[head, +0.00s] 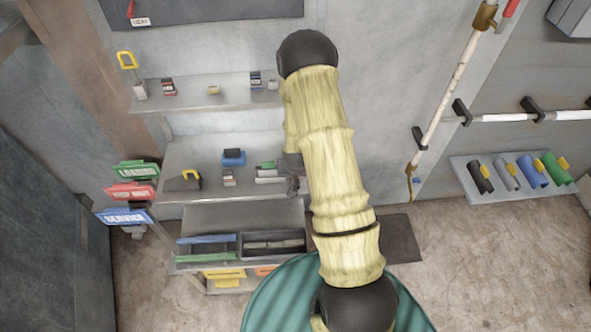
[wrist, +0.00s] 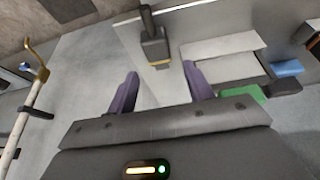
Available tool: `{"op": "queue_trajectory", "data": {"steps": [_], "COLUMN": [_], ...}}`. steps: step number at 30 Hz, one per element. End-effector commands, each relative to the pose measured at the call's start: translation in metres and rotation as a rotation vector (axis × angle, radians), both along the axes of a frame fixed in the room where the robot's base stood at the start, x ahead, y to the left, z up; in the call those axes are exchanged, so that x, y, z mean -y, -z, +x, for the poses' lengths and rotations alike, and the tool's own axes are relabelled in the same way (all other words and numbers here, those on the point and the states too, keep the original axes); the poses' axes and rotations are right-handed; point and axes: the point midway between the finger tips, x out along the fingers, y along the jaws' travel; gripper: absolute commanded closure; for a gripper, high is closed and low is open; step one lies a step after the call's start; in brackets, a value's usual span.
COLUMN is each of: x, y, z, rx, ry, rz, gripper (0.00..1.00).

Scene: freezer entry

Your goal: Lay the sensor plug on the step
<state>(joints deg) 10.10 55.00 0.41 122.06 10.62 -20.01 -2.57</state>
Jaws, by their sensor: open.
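A black plug-like piece with a brass band and a narrow stem, which looks like the sensor plug (wrist: 154,48), shows in the wrist view just beyond my fingertips. My gripper (wrist: 160,82) is open, its two purple fingers apart with the plug ahead of the gap; I see no contact. In the head view my gripper (head: 293,184) is at the right end of the middle shelf, mostly hidden by my arm, and the plug cannot be made out. Which surface is the step is not clear; the grey middle shelf (head: 210,150) is one level of a stepped rack.
Small blocks, a blue one (head: 233,157) and a black holder with a yellow loop (head: 184,182), stand on the middle shelf. Coloured signs (head: 130,190) jut out at the left.

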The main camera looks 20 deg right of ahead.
Motion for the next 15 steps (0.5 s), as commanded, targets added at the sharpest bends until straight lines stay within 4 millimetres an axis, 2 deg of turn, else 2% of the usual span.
{"op": "queue_trajectory", "data": {"steps": [5, 15], "x": [-0.003, -0.008], "y": [-0.012, -0.059], "z": [-0.003, -0.023], "rx": [0.002, 0.003], "ry": [-0.003, -0.002], "rz": [0.000, 0.000], "gripper": [0.47, 0.47]}}
